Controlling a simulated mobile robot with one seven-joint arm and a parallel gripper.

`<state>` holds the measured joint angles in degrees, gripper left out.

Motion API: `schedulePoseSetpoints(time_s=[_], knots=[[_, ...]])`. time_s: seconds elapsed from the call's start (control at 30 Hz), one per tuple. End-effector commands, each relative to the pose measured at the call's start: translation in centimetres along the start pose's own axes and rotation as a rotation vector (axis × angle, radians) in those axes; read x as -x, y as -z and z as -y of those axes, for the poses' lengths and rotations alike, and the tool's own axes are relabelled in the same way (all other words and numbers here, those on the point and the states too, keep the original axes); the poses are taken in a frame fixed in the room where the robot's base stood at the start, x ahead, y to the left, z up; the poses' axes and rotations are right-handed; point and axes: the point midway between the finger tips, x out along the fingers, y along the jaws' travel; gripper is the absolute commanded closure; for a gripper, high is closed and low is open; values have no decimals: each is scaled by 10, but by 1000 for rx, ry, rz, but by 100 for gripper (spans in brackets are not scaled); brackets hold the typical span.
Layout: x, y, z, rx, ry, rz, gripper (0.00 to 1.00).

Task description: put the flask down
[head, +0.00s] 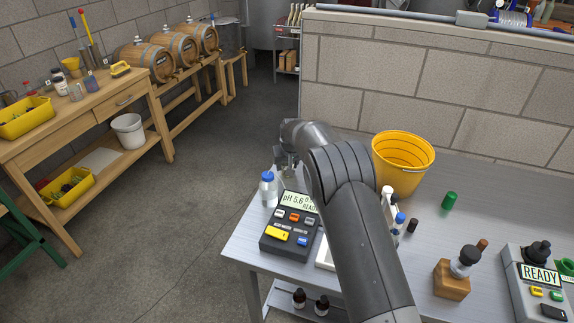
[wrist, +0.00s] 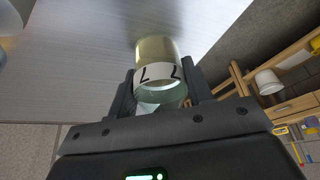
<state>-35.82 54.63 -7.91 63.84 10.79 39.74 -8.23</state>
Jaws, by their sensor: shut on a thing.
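The flask (wrist: 156,48) is a clear glass vessel with a yellowish content and a white label band with black marks. In the wrist view it sits between the two fingers of my gripper (wrist: 160,88), which is shut on it. The grey metal table (wrist: 85,60) lies beyond it; I cannot tell whether the flask touches the table. In the head view my gripper (head: 287,160) is over the table's far left corner, and the flask is mostly hidden there by my arm and gripper.
A blue-capped bottle (head: 268,190) and a pH meter (head: 290,228) stand close to my gripper. A yellow bucket (head: 402,165), a green cap (head: 449,200), a wooden block (head: 452,280) and a READY device (head: 535,285) are further right. The table's left edge is near, with floor beyond.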

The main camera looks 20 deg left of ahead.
Motion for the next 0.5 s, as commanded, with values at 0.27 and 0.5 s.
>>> schedulePoseSetpoints(time_s=[0.27,0.5], knots=[[0,0,0,0,0,-3,81],[-3,-1,0,0,0,-2,42]])
